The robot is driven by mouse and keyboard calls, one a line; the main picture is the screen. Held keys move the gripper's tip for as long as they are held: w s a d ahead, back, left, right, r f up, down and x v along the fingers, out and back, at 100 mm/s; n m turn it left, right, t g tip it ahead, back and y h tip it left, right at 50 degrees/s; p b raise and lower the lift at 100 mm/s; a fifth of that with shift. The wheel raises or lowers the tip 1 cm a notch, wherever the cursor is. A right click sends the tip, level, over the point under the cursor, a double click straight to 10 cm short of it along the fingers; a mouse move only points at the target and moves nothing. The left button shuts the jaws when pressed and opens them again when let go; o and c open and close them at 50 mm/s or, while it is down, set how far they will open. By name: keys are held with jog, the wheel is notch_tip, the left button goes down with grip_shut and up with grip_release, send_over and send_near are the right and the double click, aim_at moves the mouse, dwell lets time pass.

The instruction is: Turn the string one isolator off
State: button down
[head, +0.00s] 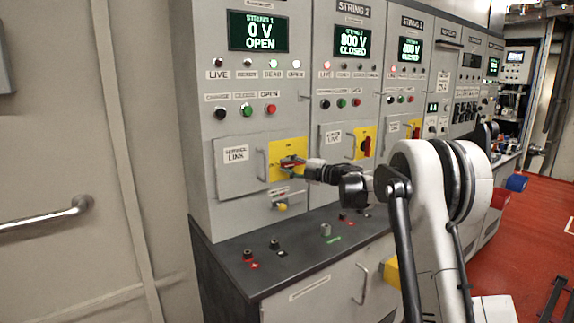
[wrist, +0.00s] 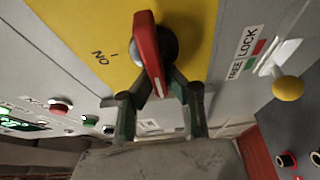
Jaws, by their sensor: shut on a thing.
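The string one isolator is a red handle (wrist: 146,45) on a yellow plate (head: 277,173) in the string 1 cabinet. In the wrist view the yellow plate (wrist: 85,45) carries an "ON" mark to the left of the handle. The handle lies roughly up and down in that view, slightly tilted, not pointing at the mark. My gripper (wrist: 158,88) is shut on the handle's near end, one finger on each side. In the head view my gripper (head: 301,170) reaches the plate from the right and partly hides the handle. The string 1 display (head: 258,32) reads 0 V OPEN.
A yellow knob (wrist: 288,88) by a LOCK/FREE label (wrist: 248,52) sits beside the plate; the knob also shows below it in the head view (head: 282,207). The string 2 isolator (head: 366,146) is to the right. A dark bench top (head: 300,258) with terminals juts out below.

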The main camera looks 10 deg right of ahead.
jog(key=shift+d+n, duration=0.1)
jog(key=shift+n, duration=0.2)
dwell(0.4)
jog(key=c, duration=1.7)
grip_release()
jog(key=shift+w+d, duration=0.1)
jog(key=shift+c, duration=0.2)
jog(key=v, duration=1.2)
